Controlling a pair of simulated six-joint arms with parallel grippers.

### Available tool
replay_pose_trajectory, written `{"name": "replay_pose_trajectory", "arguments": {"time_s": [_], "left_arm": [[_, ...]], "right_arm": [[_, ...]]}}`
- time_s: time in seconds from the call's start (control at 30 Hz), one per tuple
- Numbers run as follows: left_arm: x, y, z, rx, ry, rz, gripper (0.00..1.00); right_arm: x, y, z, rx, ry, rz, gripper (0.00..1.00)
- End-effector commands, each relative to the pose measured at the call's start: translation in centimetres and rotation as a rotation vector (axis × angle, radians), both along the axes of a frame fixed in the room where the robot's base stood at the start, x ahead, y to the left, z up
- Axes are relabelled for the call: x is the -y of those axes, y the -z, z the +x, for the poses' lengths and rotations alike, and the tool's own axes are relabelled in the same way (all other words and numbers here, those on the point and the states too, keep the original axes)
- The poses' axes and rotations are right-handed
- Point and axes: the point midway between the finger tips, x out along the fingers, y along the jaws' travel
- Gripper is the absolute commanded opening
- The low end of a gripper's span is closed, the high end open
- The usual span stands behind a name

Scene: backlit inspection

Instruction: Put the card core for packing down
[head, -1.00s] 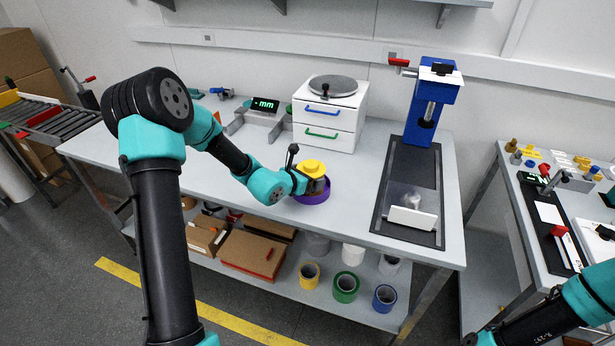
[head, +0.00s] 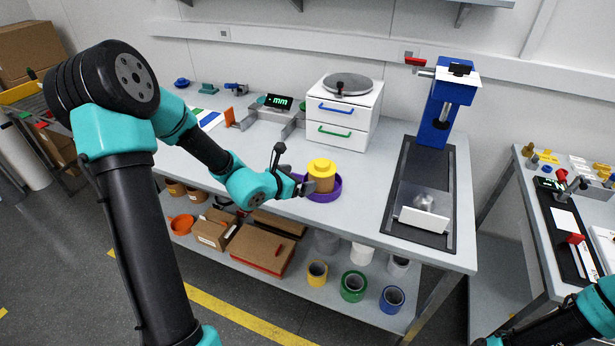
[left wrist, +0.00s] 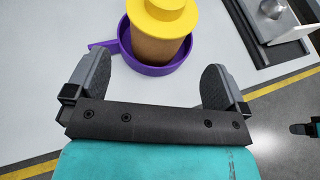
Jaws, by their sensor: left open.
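The card core (head: 321,184) is a brown upright cylinder topped by a yellow stepped cap (head: 321,167). It stands inside a shallow purple dish (head: 337,190) on the bench. In the left wrist view the core (left wrist: 160,48) sits ahead of the jaws, inside the rim of the dish (left wrist: 150,69), which has a handle to the left. My left gripper (head: 303,187) is open and empty, just left of the core in the head view. In the left wrist view the fingers (left wrist: 155,82) are spread wide, with the core beyond them. My right gripper is outside the head view.
A white drawer unit (head: 338,115) with a round plate stands behind the dish. A blue press stand (head: 438,115) on a dark base (head: 411,175) is to the right. A display gauge (head: 275,110) is at the back left. The bench between dish and base is clear.

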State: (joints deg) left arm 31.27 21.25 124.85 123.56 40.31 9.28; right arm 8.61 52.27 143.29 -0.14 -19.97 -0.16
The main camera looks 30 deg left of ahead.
Motion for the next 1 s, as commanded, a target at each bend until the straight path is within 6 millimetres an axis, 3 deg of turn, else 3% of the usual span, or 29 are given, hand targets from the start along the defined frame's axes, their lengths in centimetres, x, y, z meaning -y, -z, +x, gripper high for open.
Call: {"name": "replay_pose_trajectory", "arguments": {"time_s": [0.2,0.83,1.0], "left_arm": [[-0.3,-0.6,-1.3,0.0,0.0,0.001,1.0],[-0.3,-0.6,-1.4,0.0,0.001,0.0,1.0],[0.7,0.5,-1.9,-0.028,0.045,0.018,1.0]], "right_arm": [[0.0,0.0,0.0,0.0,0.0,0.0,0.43],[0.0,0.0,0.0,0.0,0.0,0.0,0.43],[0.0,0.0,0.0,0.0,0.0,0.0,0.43]]}}
